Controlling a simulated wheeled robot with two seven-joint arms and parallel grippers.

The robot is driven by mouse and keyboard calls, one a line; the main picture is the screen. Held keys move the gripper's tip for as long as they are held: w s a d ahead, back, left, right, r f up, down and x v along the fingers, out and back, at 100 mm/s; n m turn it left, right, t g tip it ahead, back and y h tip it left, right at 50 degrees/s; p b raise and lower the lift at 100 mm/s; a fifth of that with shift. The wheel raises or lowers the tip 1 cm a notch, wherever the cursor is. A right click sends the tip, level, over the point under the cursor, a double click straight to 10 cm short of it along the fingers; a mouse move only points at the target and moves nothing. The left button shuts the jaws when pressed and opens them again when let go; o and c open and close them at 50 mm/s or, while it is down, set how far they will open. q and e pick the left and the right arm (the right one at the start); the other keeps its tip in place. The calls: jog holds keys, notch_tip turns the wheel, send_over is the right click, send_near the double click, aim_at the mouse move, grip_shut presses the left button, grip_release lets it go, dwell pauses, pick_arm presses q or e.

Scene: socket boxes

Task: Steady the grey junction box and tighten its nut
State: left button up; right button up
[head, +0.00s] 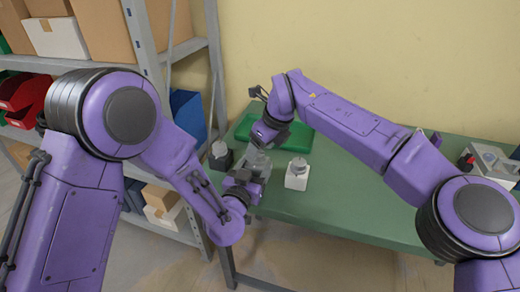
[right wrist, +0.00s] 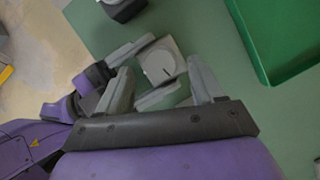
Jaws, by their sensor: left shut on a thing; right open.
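The grey junction box (head: 258,162) stands near the left end of the green table. In the right wrist view it is a light grey box (right wrist: 176,48) with a round nut (right wrist: 158,64) on top, marked by a dark line. My left gripper (head: 250,178) is shut on the box, with one finger along each of two opposite sides; its fingers also show in the right wrist view (right wrist: 145,72). My right gripper (head: 264,142) is over the box, and its open fingers (right wrist: 161,68) are on either side of the nut, apart from it. The head view partly hides the box behind the grippers.
A white box (head: 297,178) with a round top stands just right of the grey one. A dark box (head: 220,156) stands to its left. A green tray (head: 300,138) lies behind. A device (head: 490,160) sits at the right end. The front middle of the table is clear.

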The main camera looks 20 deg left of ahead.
jog(key=shift+x, duration=0.75)
jog(key=c, duration=1.1)
jog(key=m, duration=0.2)
jog(key=m+t+h, duration=0.1)
jog(key=m, duration=0.1)
jog(key=shift+s+a+m+t, duration=0.1)
jog(key=shift+a+m+t, duration=0.05)
jog(key=shift+m+t, duration=0.15)
jog(key=o, duration=1.1)
jog(key=shift+r, duration=0.1)
jog(key=v, duration=1.2)
